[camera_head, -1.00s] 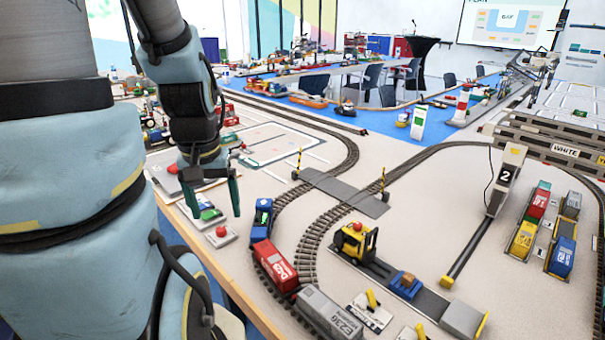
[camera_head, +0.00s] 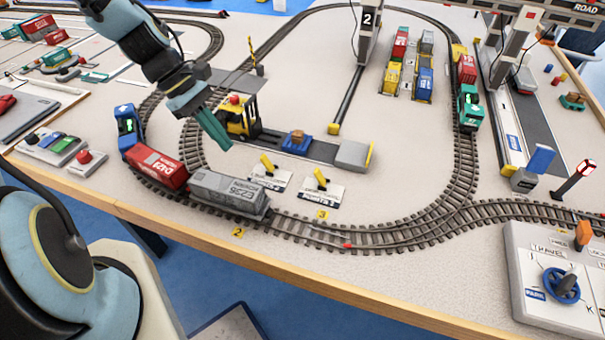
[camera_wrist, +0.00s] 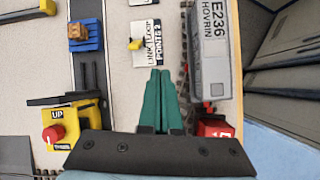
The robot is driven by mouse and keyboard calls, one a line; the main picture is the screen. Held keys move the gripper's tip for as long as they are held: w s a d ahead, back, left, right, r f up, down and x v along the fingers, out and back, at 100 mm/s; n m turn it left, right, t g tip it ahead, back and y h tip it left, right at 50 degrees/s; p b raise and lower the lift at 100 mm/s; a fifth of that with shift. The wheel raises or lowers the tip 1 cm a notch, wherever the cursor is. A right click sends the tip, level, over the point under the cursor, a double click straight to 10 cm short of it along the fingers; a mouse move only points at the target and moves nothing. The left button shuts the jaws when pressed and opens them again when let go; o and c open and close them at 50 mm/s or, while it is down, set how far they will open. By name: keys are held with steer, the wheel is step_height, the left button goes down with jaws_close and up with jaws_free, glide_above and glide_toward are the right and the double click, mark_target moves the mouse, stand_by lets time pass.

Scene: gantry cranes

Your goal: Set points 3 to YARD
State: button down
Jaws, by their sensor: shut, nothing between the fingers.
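My gripper (camera_head: 224,146) has green fingers, which are together and empty. It hangs by the yellow forklift, over the toy table. In the wrist view its fingertips (camera_wrist: 161,74) point toward a white plate labelled LINK, LOOP and POINTS 2 (camera_wrist: 146,55), with a yellow lever (camera_wrist: 135,44). In the head view this plate (camera_head: 270,182) is the left of two. The right plate (camera_head: 322,193) has a tilted yellow lever (camera_head: 321,178) and appears to be points 3; its lettering is too small to read surely. A yellow 3 marker (camera_head: 322,215) lies by the track below it.
The grey E236 wagon (camera_head: 228,191), red wagon (camera_head: 156,168) and blue locomotive (camera_head: 128,125) stand on the near track. The forklift (camera_head: 240,118) and blue tray (camera_head: 297,141) are behind the plates. A knob panel (camera_head: 560,290) is at the right. Bare table lies right of the plates.

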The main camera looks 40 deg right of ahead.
mark_target(320, 178)
steer(key=s+d, duration=0.1)
steer(key=d, duration=0.1)
steer(key=s+d+f+n+g+h+b, duration=0.1)
steer(key=d, duration=0.1)
steer(key=s+d+n+g, duration=0.1)
steer(key=d, duration=0.2)
steer(key=shift+f, duration=0.3)
steer(key=p+x, duration=0.1)
steer(key=x, duration=0.8)
steer(key=shift+s+d+f+p, duration=0.1)
steer(key=shift+s+d+p, duration=0.15)
steer(key=shift+p, duration=0.05)
steer(key=shift+s+d+r+p, duration=0.25)
steer(key=shift+s+d+p, duration=0.05)
steer(key=shift+s, duration=0.15)
steer(key=shift+s+d+r+p, duration=0.2)
steer(key=shift+s+d+p, duration=0.1)
steer(key=shift+s, duration=0.15)
steer(key=shift+s+d+r, duration=0.25)
steer(key=shift+s+d, duration=0.2)
steer(key=shift+s, duration=0.2)
steer(key=shift+w+r+p, duration=0.1)
steer(key=shift+p, duration=0.2)
